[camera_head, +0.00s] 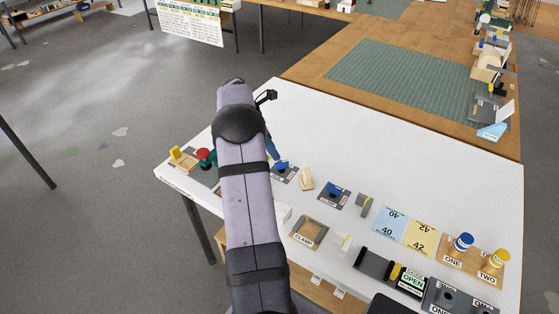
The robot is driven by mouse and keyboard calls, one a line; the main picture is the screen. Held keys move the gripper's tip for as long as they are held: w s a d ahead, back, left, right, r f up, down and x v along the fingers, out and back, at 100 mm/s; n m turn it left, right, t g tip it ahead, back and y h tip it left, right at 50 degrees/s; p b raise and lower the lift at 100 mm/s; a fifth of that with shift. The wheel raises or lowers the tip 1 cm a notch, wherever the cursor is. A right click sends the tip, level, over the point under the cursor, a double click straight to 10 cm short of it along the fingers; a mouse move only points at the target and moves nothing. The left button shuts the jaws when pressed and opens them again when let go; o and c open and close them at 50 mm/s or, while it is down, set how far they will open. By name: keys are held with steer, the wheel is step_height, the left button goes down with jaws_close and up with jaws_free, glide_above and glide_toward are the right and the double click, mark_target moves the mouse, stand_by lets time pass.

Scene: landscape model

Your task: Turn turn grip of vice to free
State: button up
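No thing is plainly readable as the vice. Small blue grips stand on labelled grey plates: one (281,165) just right of my arm and another (335,189) further right. Their labels are too small to read surely. A dark block with a gap (375,264) lies at the front, beside a green OPEN sign (412,280). My arm rises through the middle and hides part of the white table. A slim blue-grey part, perhaps of my gripper (271,147), shows close by the left blue grip. Its fingers are hidden, and contact cannot be told.
A red knob (203,154) and a yellow piece stand left of my arm. A wooden CLAMP tray (309,232), cards 40 (389,223) and 42 (421,236), and ONE and TWO knobs (476,255) fill the front right. The white table's back (400,150) is clear.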

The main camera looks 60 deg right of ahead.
mark_target(281, 163)
steer(key=shift+p+x, duration=0.9)
steer(key=shift+x, duration=2.75)
jaws_close()
